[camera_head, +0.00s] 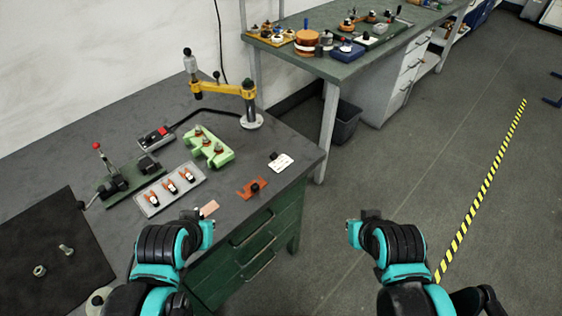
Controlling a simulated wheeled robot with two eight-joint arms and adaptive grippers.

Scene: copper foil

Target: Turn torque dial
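I cannot tell for sure which part is the torque dial. A white plate with a small black knob (279,161) lies near the bench's right edge. In front of it is an orange piece with a black knob (253,188). A yellow jointed arm (222,88) on a round base carries an upright grey tool (190,64) at its left end. My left gripper (203,222) is over the bench's front edge, beside a small copper-coloured piece (209,208); contact is unclear. My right gripper (359,222) is over the floor, right of the bench. Finger openings are unclear in both.
On the bench are a green block (208,147), a grey tray with orange parts (170,189), a lever press (118,178), a red-and-grey box (156,137) and a black mat (45,250). A second, cluttered bench (355,58) stands behind.

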